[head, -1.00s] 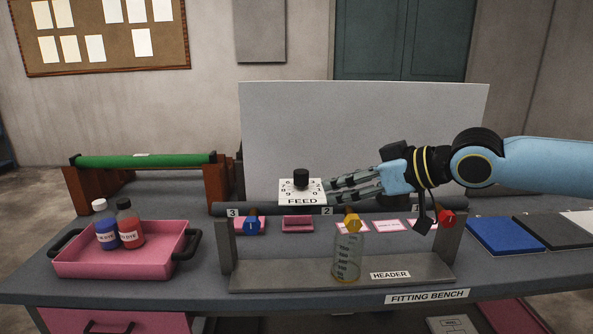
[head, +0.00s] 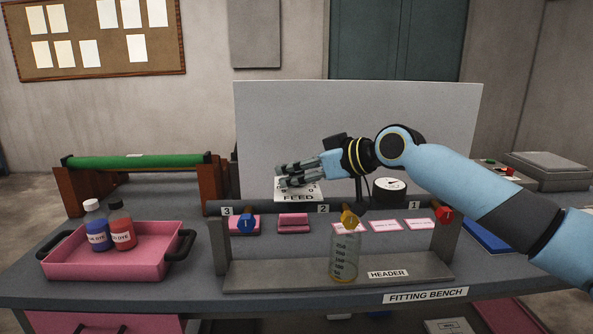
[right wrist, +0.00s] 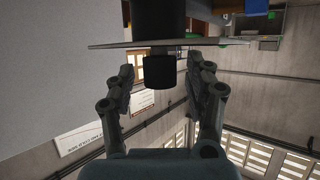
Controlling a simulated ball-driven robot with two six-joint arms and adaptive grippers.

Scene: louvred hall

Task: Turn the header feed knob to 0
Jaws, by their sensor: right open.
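The white FEED dial plate (head: 306,197) stands behind the header bar (head: 335,208). Its black knob is hidden behind my right gripper in the head view. My right gripper (head: 279,177) reaches in from the right above the plate, fingers pointing left. In the right wrist view the black knob (right wrist: 158,72) shows between the two fingers of my open gripper (right wrist: 160,82), with a visible gap on each side. The plate (right wrist: 120,44) shows there nearly edge-on. The knob's pointer and setting cannot be read. My left gripper is out of view.
The header carries blue (head: 246,223), yellow (head: 349,219) and red (head: 445,215) valve knobs. A graduated bottle (head: 344,257) stands under the yellow one. A pink tray (head: 110,264) holds two dye bottles at left.

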